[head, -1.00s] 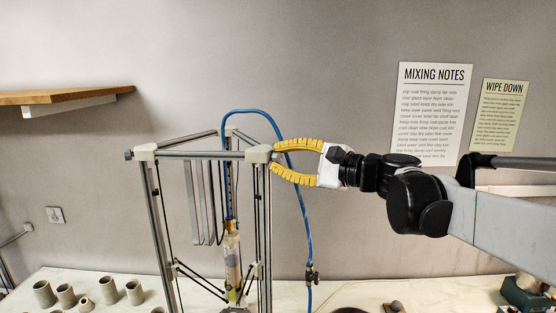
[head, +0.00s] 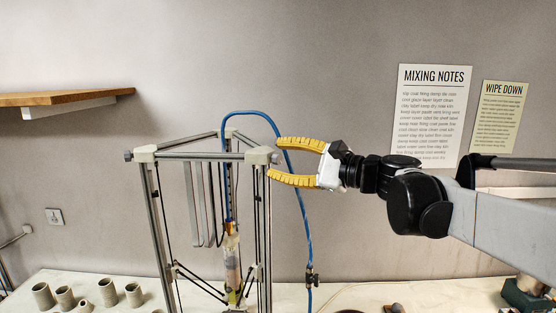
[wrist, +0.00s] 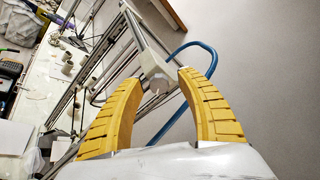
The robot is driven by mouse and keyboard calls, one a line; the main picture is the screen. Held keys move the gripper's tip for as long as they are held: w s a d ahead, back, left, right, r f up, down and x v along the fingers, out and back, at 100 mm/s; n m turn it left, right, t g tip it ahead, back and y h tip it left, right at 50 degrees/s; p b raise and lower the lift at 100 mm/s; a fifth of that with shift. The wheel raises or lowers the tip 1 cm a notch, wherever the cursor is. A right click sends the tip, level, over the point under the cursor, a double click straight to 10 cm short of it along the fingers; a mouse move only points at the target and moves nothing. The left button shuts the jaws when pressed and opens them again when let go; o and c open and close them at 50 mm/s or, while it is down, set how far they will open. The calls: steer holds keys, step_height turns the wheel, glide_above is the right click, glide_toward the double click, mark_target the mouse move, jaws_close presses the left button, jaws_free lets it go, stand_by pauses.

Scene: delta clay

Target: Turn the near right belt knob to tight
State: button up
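The clay printer's tall metal frame has a white corner block (head: 260,155) at its top right, with a small knob (head: 275,158) on its right side. In the wrist view the pale knob (wrist: 158,86) shows on the face of the corner block (wrist: 152,62), between my two yellow fingers. My gripper (head: 273,157) is open, coming from the right, with one fingertip above and one below the knob's level. It also shows open in the wrist view (wrist: 160,76). Neither finger appears to touch the knob. I cannot make out the knob's setting.
A blue hose (head: 303,200) loops over the frame top and hangs down just behind my fingers. Another corner block (head: 145,152) is at the frame's left. Several clay cups (head: 66,296) stand on the table at lower left. A wooden shelf (head: 60,96) is on the wall.

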steer(key=v, duration=1.2)
steer(key=s+a+f+n+g+h+b, duration=0.1)
steer(key=s+f+n+h+b, duration=0.3)
steer(key=f, duration=0.6)
steer(key=s+a+f+m+g+b, duration=0.1)
steer(key=s+f+b, duration=0.1)
steer(key=f+b, duration=0.5)
steer(key=s+a+f+n+h+b, duration=0.1)
steer(key=s+f+n+h+b, duration=0.2)
steer(key=f, duration=0.9)
steer(key=s+d+f+n+h+b, duration=0.2)
steer(key=s+d+f+b, duration=0.1)
steer(key=f, duration=0.7)
steer(key=s+d+f+n+h+b, duration=0.3)
steer(key=f+b, duration=0.4)
steer(key=f, duration=0.3)
steer(key=s+d+f+n+h+b, duration=0.2)
steer(key=s+d+f+b, duration=0.2)
steer(key=f, duration=0.6)
steer(key=shift+s+d+h+b, duration=0.4)
steer(key=shift+s+b, duration=0.4)
steer(key=shift+b, duration=0.3)
